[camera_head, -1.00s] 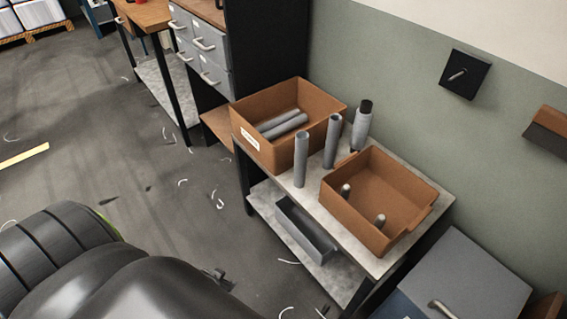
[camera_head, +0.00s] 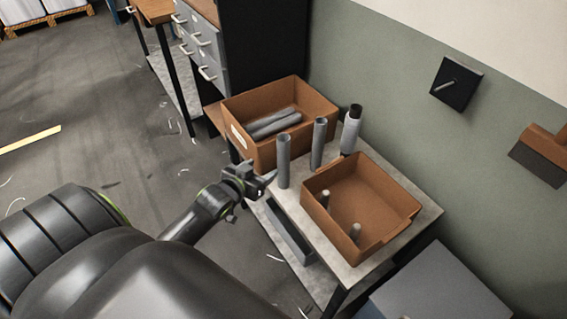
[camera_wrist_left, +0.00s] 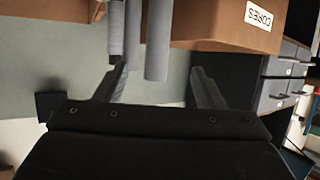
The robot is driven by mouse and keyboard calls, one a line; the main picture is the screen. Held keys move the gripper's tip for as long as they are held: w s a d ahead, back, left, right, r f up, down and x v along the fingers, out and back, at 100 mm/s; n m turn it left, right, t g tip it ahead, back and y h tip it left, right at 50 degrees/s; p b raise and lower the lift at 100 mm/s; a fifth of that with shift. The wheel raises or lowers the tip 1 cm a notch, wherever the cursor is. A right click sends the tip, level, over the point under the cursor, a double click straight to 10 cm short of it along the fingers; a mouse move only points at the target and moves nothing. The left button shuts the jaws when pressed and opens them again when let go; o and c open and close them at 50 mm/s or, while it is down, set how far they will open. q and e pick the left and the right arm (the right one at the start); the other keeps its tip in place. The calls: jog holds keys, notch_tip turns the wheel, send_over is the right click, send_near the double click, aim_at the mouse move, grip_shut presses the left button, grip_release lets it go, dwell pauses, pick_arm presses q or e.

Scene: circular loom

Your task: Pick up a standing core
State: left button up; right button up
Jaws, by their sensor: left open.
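Two grey tube cores stand upright on the bench, a left one (camera_head: 284,160) and a middle one (camera_head: 319,143). A paler tube with a dark top (camera_head: 351,130) stands behind them. My left gripper (camera_head: 264,182) is open and empty, just left of the left core and low beside it. In the left wrist view, which looks upside down, the open fingers (camera_wrist_left: 162,82) show on either side of the nearest core (camera_wrist_left: 158,40); I cannot tell whether it is within their reach. Other tubes (camera_wrist_left: 131,35) show beside it. My right gripper is out of view.
A brown box labelled CORES (camera_head: 238,108) holds lying tubes behind the left core. Another brown box (camera_head: 385,222) with two small pegs stands to the right. The bench (camera_head: 360,270) has a grey tray (camera_head: 290,235) on its lower shelf. A wall is behind.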

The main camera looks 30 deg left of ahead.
aim_at(280, 155)
pick_arm(q)
jog(key=x, duration=0.8)
jog(key=shift+w+f, duration=0.15)
jog(key=shift+w, duration=0.8)
jog(key=shift+x, duration=2)
jog(key=shift+d, duration=0.15)
jog(key=c, duration=1.4)
jog(key=shift+o, duration=0.2)
jog(key=shift+r, duration=0.2)
notch_tip(280, 155, up, 10)
jog(key=shift+p, duration=0.4)
jog(key=shift+f, duration=0.1)
